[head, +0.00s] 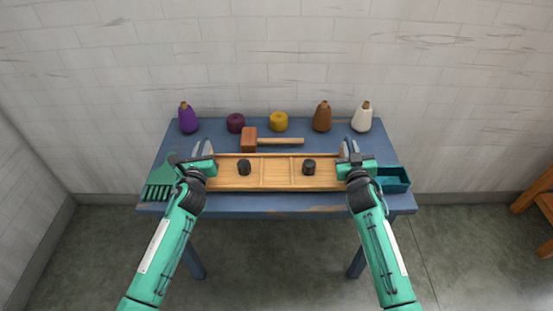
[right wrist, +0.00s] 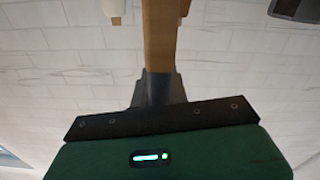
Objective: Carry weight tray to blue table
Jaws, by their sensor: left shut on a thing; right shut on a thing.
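The weight tray (head: 275,171) is a long wooden tray with low dividers, level at the front of the blue table (head: 300,204). Two black weights stand in it, one left of centre (head: 244,168) and one right of centre (head: 309,167). My left gripper (head: 204,152) is shut on the tray's left end. My right gripper (head: 349,151) is shut on its right end. In the right wrist view a wooden piece (right wrist: 160,40) runs up from between the fingers. Whether the tray touches the tabletop or hangs just above it, I cannot tell.
Behind the tray lies a wooden mallet (head: 270,141).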

